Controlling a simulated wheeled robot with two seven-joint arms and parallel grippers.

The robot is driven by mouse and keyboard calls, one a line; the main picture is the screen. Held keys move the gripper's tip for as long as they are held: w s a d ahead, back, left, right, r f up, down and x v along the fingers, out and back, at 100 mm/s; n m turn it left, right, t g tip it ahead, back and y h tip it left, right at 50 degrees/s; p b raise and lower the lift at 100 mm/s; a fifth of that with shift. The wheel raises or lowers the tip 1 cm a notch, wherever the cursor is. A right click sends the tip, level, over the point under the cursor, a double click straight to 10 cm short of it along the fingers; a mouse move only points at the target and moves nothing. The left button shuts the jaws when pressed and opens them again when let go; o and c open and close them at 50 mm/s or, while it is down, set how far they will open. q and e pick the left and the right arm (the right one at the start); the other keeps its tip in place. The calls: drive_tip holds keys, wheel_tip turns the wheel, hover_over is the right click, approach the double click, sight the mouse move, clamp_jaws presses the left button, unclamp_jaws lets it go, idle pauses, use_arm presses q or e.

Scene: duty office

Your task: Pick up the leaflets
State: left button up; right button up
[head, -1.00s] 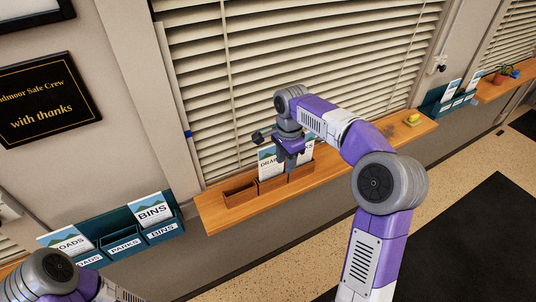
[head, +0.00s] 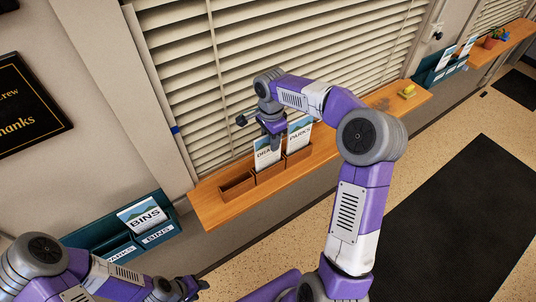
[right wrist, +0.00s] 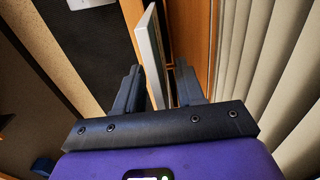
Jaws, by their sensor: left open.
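A leaflet marked "DRA…" (head: 266,158) stands in the middle wooden box on the window shelf, its lettering partly covered. A "PARKS" leaflet (head: 299,136) stands in the right box. My right gripper (head: 270,135) points down at the "DRA…" leaflet. In the right wrist view its fingers (right wrist: 158,85) are apart, with a leaflet's pale edge (right wrist: 152,50) between them; it does not look clamped. A "BINS" leaflet (head: 143,216) stands in the teal wall rack (head: 172,228) at lower left. My left gripper (head: 190,287) is open and empty, below and right of that rack.
The left wooden box (head: 237,187) looks empty. The wooden shelf (head: 215,211) runs beneath window blinds (head: 300,40). A yellow object (head: 407,91) sits further along it. Another teal rack (head: 432,70) with leaflets is at the far right. Floor and a dark mat (head: 460,210) lie at right.

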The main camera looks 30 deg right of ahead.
drive_tip(key=shift+f, duration=0.15)
clamp_jaws()
idle(0.4)
wheel_tip(320, 180, up, 10)
idle(0.4)
idle(0.4)
